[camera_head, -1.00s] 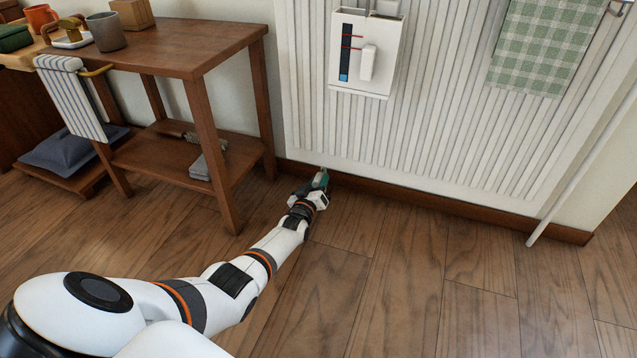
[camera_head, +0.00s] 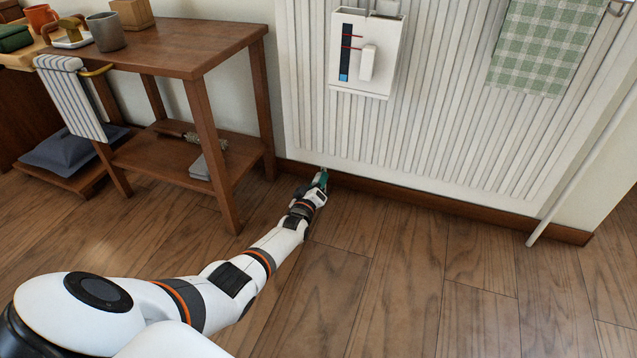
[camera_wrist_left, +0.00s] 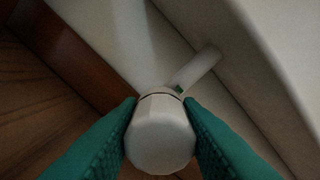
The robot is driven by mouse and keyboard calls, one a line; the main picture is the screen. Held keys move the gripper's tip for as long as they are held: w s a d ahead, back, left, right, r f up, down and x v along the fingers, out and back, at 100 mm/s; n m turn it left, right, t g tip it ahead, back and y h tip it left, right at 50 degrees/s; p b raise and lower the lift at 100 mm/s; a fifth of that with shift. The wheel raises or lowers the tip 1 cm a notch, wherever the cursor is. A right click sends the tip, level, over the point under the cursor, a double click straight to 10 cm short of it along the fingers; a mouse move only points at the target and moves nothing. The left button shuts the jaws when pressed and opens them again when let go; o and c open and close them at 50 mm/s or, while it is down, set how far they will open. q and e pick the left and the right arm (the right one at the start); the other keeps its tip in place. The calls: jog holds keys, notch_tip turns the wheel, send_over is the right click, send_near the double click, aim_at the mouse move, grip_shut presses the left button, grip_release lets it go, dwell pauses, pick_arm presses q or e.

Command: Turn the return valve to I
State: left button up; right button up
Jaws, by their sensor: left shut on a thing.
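The return valve's pale knob (camera_wrist_left: 160,142) sits between the two green fingers of my left gripper (camera_wrist_left: 163,130) in the left wrist view. Both fingers press on its sides. A short pale pipe (camera_wrist_left: 197,70) leads from behind the knob, with a small green mark near the collar. I cannot read any I marking. In the head view my left gripper (camera_head: 320,180) is low at the radiator's bottom left, by the baseboard, and hides the valve. My right gripper is not in view.
The ribbed white radiator (camera_head: 430,120) carries a white box with a gauge (camera_head: 367,50) and a green checked towel (camera_head: 545,45). A wooden table (camera_head: 190,50) with a lower shelf stands left of my arm. The floor right of my arm is clear.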

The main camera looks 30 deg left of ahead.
pick_arm(q)
jog(key=o, duration=1)
jog(key=shift+c, duration=0.2)
jog(key=shift+s+p, duration=0.3)
jog(key=shift+p, duration=0.05)
jog(key=p+v, duration=0.8)
jog(key=v, duration=0.2)
jog(key=shift+s+d+r, duration=0.1)
jog(key=shift+s+d, duration=0.1)
jog(key=shift+s, duration=0.05)
jog(key=shift+s+d, duration=0.1)
jog(key=shift+s, duration=0.3)
